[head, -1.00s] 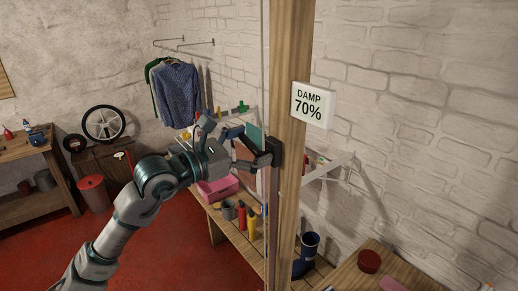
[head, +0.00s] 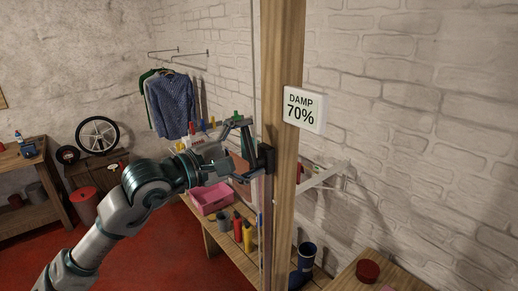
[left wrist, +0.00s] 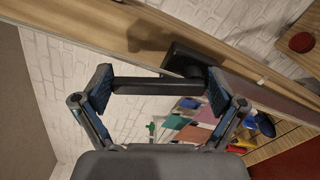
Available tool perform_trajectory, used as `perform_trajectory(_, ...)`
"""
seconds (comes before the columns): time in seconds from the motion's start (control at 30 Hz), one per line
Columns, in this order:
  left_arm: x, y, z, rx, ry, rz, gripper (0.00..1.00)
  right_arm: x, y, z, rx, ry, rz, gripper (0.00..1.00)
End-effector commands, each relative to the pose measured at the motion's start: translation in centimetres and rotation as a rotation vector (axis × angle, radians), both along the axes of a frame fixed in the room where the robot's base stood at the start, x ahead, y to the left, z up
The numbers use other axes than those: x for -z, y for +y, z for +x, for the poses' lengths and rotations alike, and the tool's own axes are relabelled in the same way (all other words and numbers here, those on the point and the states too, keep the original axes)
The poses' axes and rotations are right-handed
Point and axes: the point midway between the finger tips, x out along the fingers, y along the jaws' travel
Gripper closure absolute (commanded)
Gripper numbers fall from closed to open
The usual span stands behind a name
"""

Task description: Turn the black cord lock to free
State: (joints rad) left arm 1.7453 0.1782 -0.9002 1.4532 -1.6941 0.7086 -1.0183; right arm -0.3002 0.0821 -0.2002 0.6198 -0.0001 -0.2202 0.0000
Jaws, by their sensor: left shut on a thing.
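The black cord lock (head: 266,160) is mounted on the wooden post, below the damp sign. In the left wrist view its dark plate sits against the wood, and its black bar (left wrist: 158,85) spans between my two finger pads. My left gripper (head: 246,150) is at the lock, one finger higher and one lower in the head view. In the left wrist view the gripper (left wrist: 160,88) is shut on the bar's two ends. The head view hides part of the bar behind the fingers. My right gripper is not in view.
A bench behind holds a pink bin (head: 212,197) and several bottles. A white shelf bracket (head: 325,175) is on the brick wall. Red floor is open at lower left.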

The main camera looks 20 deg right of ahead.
Motion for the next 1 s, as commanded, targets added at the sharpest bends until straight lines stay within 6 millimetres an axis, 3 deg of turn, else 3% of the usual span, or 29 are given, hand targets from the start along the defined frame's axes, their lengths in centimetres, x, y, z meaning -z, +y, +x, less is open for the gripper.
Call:
perform_trajectory(0.03, 0.73, 0.01, 0.03, 0.000, -0.019, 0.023, 0.68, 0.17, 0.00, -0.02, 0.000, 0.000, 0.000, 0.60)
perform_trajectory(0.4, 0.74, -0.20, -0.60, 0.004, -0.165, 0.077, 0.68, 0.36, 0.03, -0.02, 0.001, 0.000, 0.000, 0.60)
perform_trajectory(0.97, 0.87, -0.33, -0.78, 0.007, -0.190, 0.087, 0.68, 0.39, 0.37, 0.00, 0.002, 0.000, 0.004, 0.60)
perform_trajectory(1.0, 0.90, -0.33, -0.77, 0.008, -0.189, 0.088, 0.00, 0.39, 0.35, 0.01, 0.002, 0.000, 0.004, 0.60)
